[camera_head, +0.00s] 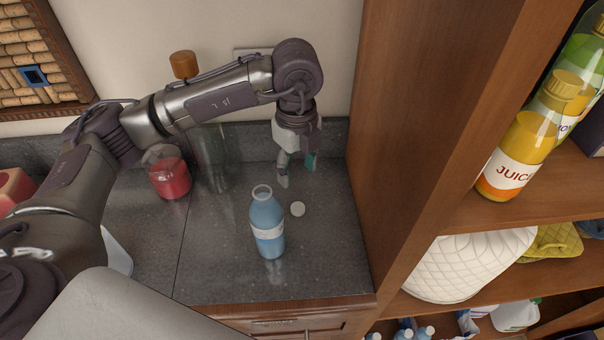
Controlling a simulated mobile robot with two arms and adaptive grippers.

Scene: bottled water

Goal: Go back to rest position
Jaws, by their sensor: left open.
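My left arm comes in from the left and reaches over the counter. My left gripper (296,170) points down above the back of the counter, open and empty, behind the bottle. A blue water bottle (267,226) with an uncapped mouth stands upright on the dark counter, apart from the gripper. A small white round cap (297,209) lies on the counter to the right of the bottle. My right gripper is not in view.
A jar of red contents (170,178) and a clear glass container (210,158) stand behind the bottle to the left. A wooden shelf unit (425,130) rises on the right, holding juice bottles (517,158). The counter's (220,265) front left part is bare.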

